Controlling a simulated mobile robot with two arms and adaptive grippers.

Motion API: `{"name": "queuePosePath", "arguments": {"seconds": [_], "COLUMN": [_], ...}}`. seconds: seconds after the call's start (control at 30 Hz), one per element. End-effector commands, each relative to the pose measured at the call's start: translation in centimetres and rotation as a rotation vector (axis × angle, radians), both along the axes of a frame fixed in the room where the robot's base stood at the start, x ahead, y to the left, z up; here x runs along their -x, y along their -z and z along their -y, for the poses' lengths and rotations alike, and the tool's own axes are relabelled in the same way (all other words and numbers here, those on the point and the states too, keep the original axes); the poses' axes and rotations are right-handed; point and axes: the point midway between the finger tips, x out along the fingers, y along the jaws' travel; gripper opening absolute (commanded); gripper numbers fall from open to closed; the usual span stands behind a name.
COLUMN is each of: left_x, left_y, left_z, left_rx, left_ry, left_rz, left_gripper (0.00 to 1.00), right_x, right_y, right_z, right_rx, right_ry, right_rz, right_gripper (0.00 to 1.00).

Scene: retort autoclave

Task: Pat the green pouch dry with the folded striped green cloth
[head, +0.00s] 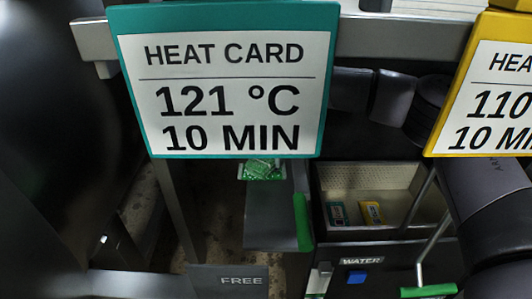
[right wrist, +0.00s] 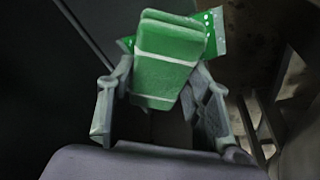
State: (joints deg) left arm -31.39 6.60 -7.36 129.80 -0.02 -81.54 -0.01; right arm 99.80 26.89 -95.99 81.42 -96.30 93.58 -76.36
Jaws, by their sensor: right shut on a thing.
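My right gripper (right wrist: 160,105) is shut on the folded green cloth (right wrist: 168,60), which has white stripes and stands up between the two fingers. The green pouch (right wrist: 217,28), with light dots, shows partly behind the cloth in the right wrist view. I cannot tell whether cloth and pouch touch. In the head view a small patch of green with light specks (head: 262,170) shows just below the teal heat card. My right arm reaches in from the right behind the cards, and the card hides the gripper there. My left gripper is not in view.
A teal heat card (head: 225,60) and a yellow-edged one (head: 490,90) block much of the head view. A basin (head: 330,175) holds a small teal item and a small yellow item. Beside it are a grey panel (head: 272,215), a green handle (head: 302,222) and a blue button (head: 357,277).

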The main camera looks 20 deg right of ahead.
Motion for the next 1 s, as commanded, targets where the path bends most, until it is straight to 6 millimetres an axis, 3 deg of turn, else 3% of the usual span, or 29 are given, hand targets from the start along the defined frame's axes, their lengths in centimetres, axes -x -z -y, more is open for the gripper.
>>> {"name": "queuePosePath", "arguments": {"seconds": [1.0], "left_x": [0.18], "left_y": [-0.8], "left_z": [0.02], "left_rx": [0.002], "left_ry": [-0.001], "left_rz": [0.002], "left_gripper": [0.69], "right_x": [0.0], "right_y": [0.57], "right_z": [0.0], "right_rx": [0.0], "right_ry": [0.0], "right_rz": [0.0], "right_gripper": [0.24]}}
